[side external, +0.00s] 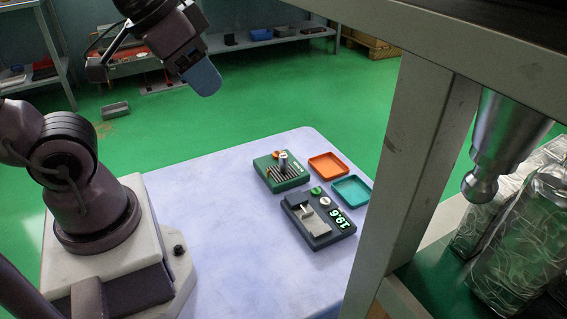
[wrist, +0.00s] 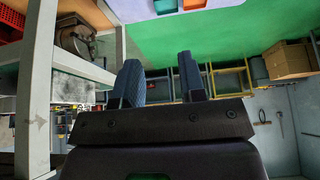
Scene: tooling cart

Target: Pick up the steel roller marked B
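A small upright steel cylinder (side external: 283,160) stands on a green block (side external: 285,180) on the table; no letter B can be read on it. A dark grey device (side external: 322,236) with a lit display reading about 19.6 sits in front, with a pale metal block, a green disc (side external: 316,191) and a silver disc (side external: 325,201) on it. My gripper (side external: 203,79) is high above and behind the table, well away from these things. In the wrist view my gripper (wrist: 161,75) shows two blue fingers apart with nothing between them.
An orange tray (side external: 328,165) and a teal tray (side external: 350,189) lie right of the block. The pale table (side external: 225,215) is clear on its left. A grey frame post (side external: 415,160) stands at the right, with a shelf overhead.

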